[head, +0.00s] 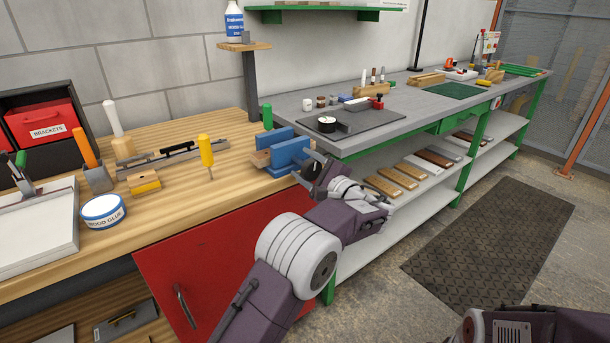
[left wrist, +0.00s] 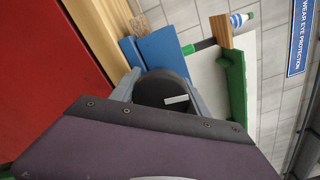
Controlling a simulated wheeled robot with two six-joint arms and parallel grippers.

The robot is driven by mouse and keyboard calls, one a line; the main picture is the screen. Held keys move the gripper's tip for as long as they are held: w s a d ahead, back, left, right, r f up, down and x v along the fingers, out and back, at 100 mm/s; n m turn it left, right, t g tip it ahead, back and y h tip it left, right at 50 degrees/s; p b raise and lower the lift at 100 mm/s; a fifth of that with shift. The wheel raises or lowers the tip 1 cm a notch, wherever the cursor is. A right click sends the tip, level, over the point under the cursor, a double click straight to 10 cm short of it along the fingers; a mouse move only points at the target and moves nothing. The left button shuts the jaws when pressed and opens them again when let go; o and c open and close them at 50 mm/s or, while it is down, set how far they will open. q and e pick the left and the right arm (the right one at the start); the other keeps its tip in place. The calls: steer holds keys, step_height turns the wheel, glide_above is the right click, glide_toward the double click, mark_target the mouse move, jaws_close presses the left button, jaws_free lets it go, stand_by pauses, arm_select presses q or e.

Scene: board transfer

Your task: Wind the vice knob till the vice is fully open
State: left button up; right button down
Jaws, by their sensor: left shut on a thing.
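The blue vice (head: 287,153) sits at the right front edge of the wooden bench, with pale wood at its left side. How wide its jaws stand is hard to tell. My left gripper (head: 318,168) is at the vice's front, its arm coming up from below. In the left wrist view, the round black knob (left wrist: 158,88) with a short white mark lies between the two grey fingers of my left gripper (left wrist: 163,92), which are shut on it. The blue vice body (left wrist: 163,50) shows just behind the knob. My right gripper is out of view.
The wooden bench (head: 186,194) carries a yellow screwdriver (head: 206,150), a glue tin (head: 104,211) and other tools to the left. A grey workbench (head: 290,104) adjoins at the right. A red cabinet door (head: 215,265) is below the vice.

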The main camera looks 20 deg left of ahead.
mark_target(315, 171)
arm_select(q)
steer(key=shift+n+b, duration=0.7)
steer(key=shift+n, duration=0.1)
steer(key=o, duration=1.4)
steer(key=shift+c, duration=0.2)
steer(key=p+v, duration=0.1)
steer(key=v, duration=0.7)
steer(key=shift+s+d+r+p, duration=0.1)
steer(key=shift+s+d+p, duration=0.05)
steer(key=shift+d+p, duration=0.15)
steer(key=shift+s+d, duration=0.2)
